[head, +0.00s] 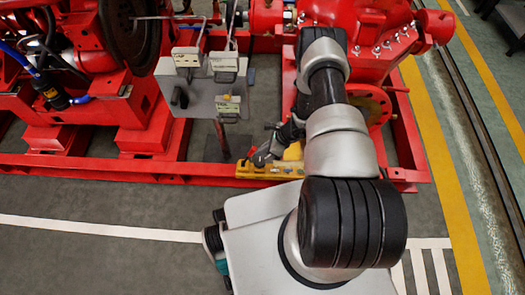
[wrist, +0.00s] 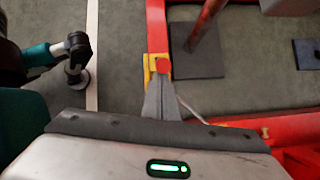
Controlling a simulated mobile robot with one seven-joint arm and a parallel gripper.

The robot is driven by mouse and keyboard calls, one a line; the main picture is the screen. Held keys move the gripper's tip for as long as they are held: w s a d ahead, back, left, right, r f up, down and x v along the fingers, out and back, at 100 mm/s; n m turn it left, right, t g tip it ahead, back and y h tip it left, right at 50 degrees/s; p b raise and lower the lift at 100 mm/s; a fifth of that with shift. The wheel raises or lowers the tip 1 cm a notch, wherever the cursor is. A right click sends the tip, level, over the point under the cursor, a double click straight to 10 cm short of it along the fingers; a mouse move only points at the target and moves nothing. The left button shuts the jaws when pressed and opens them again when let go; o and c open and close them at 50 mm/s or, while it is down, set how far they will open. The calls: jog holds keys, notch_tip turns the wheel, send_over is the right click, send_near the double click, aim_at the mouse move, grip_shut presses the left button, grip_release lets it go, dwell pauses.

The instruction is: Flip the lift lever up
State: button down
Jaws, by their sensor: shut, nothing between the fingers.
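My gripper (head: 250,161) is low at the front rail of the red skid, just above a yellow bar. In the wrist view its grey fingers (wrist: 160,84) are together and empty. Their tips are close to a small red piece (wrist: 163,67) on a yellow part (wrist: 149,66); I cannot tell whether they touch. No lever is clearly marked as the lift lever. A grey panel (head: 203,102) with a black handle (head: 179,97) and small label plates stands left of and behind my gripper in the head view.
The yellow bar (head: 262,172) lies along the red skid frame (head: 150,172). A red post (wrist: 205,25) rises from a dark square plate (wrist: 198,63) just beyond the fingers. Red pump machinery (head: 355,25) stands behind my arm.

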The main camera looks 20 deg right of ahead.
aim_at(254, 150)
jog(key=shift+h, duration=0.4)
jog(key=a, duration=0.2)
jog(key=w+a+r, duration=0.2)
jog(key=a, duration=0.1)
jog(key=shift+a+r, duration=0.2)
jog(key=shift+a, duration=0.15)
jog(key=shift+d, duration=0.1)
jog(key=shift+s+d, duration=0.1)
jog(key=shift+d, duration=0.1)
jog(key=shift+s+d, duration=0.3)
jog(key=shift+d, duration=0.3)
jog(key=shift+s+d, duration=0.3)
jog(key=shift+d, duration=0.3)
notch_tip(254, 150, up, 10)
jog(key=s+d+p, duration=0.1)
jog(key=d+p, duration=0.1)
jog(key=p, duration=0.1)
jog(key=shift+s, duration=0.3)
jog(key=shift+r, duration=0.15)
